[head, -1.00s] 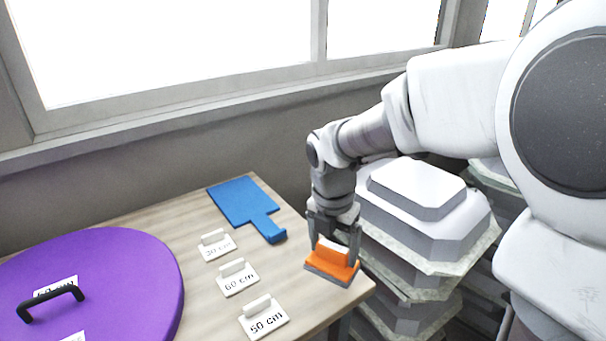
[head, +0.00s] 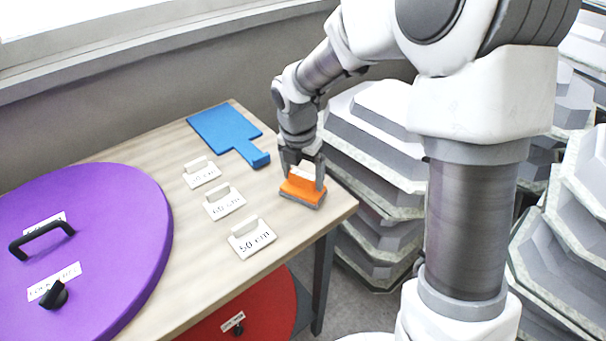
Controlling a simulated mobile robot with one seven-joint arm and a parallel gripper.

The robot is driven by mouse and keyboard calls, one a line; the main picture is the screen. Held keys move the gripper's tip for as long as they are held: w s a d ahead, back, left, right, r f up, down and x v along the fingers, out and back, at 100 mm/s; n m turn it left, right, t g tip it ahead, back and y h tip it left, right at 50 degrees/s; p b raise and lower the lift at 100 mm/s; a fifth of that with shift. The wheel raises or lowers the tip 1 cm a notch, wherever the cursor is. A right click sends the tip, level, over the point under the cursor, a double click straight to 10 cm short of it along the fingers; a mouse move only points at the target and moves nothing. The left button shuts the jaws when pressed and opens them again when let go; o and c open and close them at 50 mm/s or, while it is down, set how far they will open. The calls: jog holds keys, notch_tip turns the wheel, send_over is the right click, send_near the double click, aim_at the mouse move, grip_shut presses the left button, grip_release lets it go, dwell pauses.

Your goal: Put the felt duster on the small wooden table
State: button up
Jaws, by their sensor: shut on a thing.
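The felt duster (head: 303,190) has an orange body, a grey underside and a pale top grip. It is at the right end of the wooden table (head: 205,255). My gripper (head: 303,172) points down with its fingers shut on either side of the duster's pale grip. I cannot tell whether the underside touches the tabletop or hangs just above it.
A blue paddle-shaped board (head: 225,130), several white labelled tags (head: 252,237) and a large purple disc (head: 90,250) with black handles lie on the table. A red disc (head: 250,310) is below. Stacked grey moulds (head: 370,140) stand close on the right.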

jog(key=shift+f, duration=0.2)
jog(key=o, duration=0.9)
jog(key=shift+r, duration=0.1)
